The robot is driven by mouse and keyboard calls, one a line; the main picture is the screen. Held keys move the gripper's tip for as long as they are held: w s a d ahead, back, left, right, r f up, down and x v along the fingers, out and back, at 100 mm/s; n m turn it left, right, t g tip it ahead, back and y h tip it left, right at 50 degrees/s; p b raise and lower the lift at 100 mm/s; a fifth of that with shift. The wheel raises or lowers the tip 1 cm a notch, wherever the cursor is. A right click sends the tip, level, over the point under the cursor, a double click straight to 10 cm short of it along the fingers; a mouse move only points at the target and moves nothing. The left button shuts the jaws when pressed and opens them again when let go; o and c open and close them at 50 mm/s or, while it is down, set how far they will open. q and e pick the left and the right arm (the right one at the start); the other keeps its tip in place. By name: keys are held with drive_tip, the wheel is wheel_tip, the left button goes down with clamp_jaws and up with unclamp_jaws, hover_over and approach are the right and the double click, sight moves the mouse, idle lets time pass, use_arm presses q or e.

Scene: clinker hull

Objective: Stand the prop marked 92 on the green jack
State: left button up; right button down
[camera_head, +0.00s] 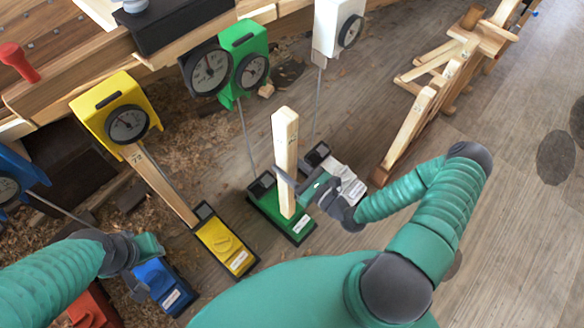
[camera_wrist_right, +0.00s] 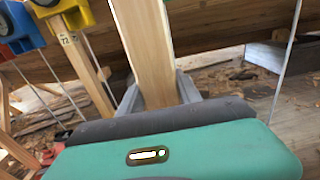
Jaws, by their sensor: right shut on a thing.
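A pale wooden prop (camera_head: 286,140) stands nearly upright, with its lower end over the green jack's base (camera_head: 297,236). The mark on it is too small to read. I cannot tell whether its foot touches the base. My right gripper (camera_head: 290,182) is shut on the prop's lower half. The right wrist view shows the prop (camera_wrist_right: 147,45) between the two fingers (camera_wrist_right: 158,92). The green jack's head with its dials (camera_head: 243,40) is above and behind, by the hull. My left gripper (camera_head: 148,246) is beside the blue jack's base (camera_head: 166,288); its fingers are unclear.
A yellow jack base (camera_head: 226,244) carries a tilted prop marked 72 (camera_head: 160,184) up to a yellow dial box (camera_head: 108,108). A grey-white jack base (camera_head: 346,182) stands close right of the green one. Wooden trestles (camera_head: 410,125) stand farther right.

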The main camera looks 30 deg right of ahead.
drive_tip(key=w+a+f+b, duration=0.3)
drive_tip(key=w+b, duration=0.1)
drive_tip(key=w, duration=0.5)
drive_tip(key=w+a+f+b, duration=0.3)
drive_tip(key=w+b, duration=0.1)
drive_tip(key=w, duration=0.5)
drive_tip(key=shift+w+f, duration=0.25)
drive_tip(key=shift+f, duration=0.05)
idle(1.3)
drive_tip(key=shift+f+b, duration=0.35)
drive_tip(key=shift+b, duration=0.25)
idle(0.3)
drive_tip(key=shift+w, duration=0.15)
idle(0.7)
